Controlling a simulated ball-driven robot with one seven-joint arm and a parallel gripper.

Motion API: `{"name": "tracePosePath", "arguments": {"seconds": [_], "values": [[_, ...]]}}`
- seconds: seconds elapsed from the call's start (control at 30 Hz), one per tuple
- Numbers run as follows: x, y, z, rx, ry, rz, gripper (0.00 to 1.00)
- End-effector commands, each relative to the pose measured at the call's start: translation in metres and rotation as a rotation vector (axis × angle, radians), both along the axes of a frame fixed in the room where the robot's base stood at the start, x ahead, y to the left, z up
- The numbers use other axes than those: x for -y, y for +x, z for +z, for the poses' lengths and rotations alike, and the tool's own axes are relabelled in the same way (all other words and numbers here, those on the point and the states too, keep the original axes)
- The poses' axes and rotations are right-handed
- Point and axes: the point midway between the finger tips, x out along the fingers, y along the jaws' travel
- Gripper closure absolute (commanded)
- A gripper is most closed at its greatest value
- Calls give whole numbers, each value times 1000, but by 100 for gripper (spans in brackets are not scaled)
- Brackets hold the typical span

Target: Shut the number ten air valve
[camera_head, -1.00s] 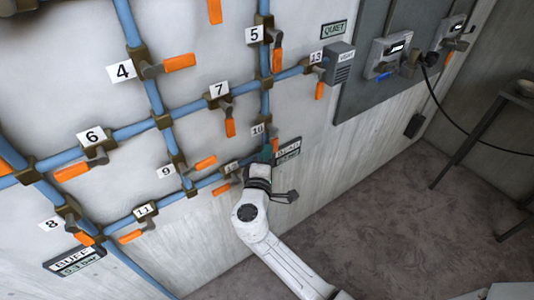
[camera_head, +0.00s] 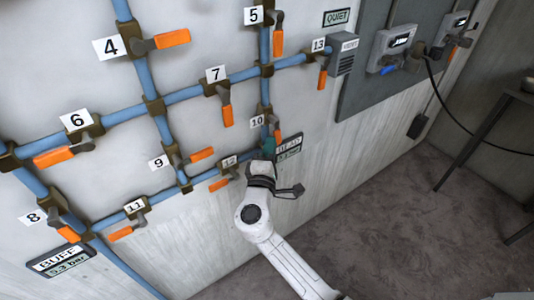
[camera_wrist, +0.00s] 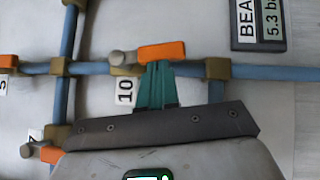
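The valve marked 10 sits on a blue pipe, with its white number tag (camera_head: 257,122) beside it. Its orange handle (camera_head: 277,136) points down, along the pipe. In the wrist view the handle (camera_wrist: 162,51) lies lengthwise along the pipe, next to the 10 tag (camera_wrist: 125,91). My gripper (camera_head: 269,147) is just below and beside this handle. In the wrist view its teal fingers (camera_wrist: 158,68) are together, with their tips at the handle's side edge. I cannot tell whether they touch it. The handle is not seen between the fingers.
Valve 12 (camera_head: 230,162) is close to the left of my gripper, with its orange handle (camera_head: 219,185) pointing left. A pressure display (camera_head: 289,147) is close on the right. Other numbered valves fill the wall to the left. The wall below the display is bare.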

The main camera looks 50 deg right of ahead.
Motion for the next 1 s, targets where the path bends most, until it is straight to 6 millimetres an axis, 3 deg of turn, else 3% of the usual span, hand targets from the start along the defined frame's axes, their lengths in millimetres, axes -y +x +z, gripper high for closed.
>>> {"name": "tracePosePath", "arguments": {"seconds": [0.03, 0.17, 1.0], "values": [[2, -1, -10, -4, -24, -2, 100], [7, -2, -14, -26, -101, -3, 100], [35, -11, -18, -158, -561, -3, 100]]}}
